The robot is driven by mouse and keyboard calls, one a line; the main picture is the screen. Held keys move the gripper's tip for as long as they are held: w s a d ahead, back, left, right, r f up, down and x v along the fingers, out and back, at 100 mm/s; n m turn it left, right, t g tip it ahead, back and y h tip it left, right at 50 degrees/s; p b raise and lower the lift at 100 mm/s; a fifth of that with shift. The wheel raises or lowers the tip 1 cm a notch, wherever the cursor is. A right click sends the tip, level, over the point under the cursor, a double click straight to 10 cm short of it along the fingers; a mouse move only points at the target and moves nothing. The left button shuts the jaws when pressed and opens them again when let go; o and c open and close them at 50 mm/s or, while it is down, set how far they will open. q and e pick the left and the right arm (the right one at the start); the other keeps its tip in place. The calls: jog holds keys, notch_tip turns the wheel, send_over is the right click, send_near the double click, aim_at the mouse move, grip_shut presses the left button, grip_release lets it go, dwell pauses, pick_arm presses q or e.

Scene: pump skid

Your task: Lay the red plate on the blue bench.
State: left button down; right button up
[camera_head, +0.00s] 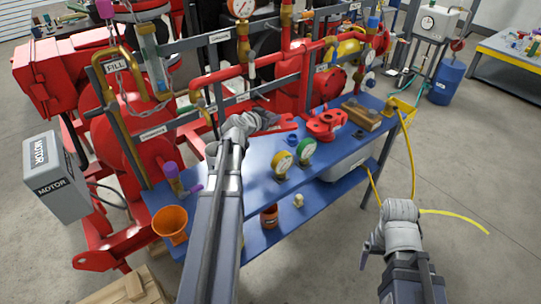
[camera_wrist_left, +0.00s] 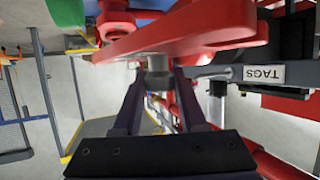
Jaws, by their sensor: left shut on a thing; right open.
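The red plate (camera_head: 284,127) is at the tip of my left gripper (camera_head: 262,119), over the back part of the blue bench (camera_head: 262,160). In the left wrist view, the red plate (camera_wrist_left: 185,32) fills the top, and my left gripper (camera_wrist_left: 157,75) is shut on a short grey stud at its underside. My gripper and wrist hide part of the plate in the head view. I cannot tell whether it touches the bench. My right gripper (camera_head: 370,250) is open and empty, off the bench's front right, above the floor.
A red flanged part (camera_head: 326,124) and a wooden block (camera_head: 361,113) stand to the right. An orange funnel (camera_head: 170,223) is at the left end. Red pipes (camera_head: 240,73) and grey rails rise behind. Mid-bench is partly clear.

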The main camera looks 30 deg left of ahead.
pick_arm(q)
jog(key=shift+f+b, duration=0.3)
jog(key=shift+b, duration=0.15)
notch_tip(320, 180, down, 13)
jog(key=b, duration=1.2)
jog(key=shift+r+b, duration=0.1)
jog(key=shift+b, duration=0.25)
notch_tip(320, 180, down, 5)
jog(key=b, duration=0.4)
jog(key=shift+r+b, duration=0.15)
jog(key=shift+b, duration=0.2)
jog(key=shift+r, duration=0.15)
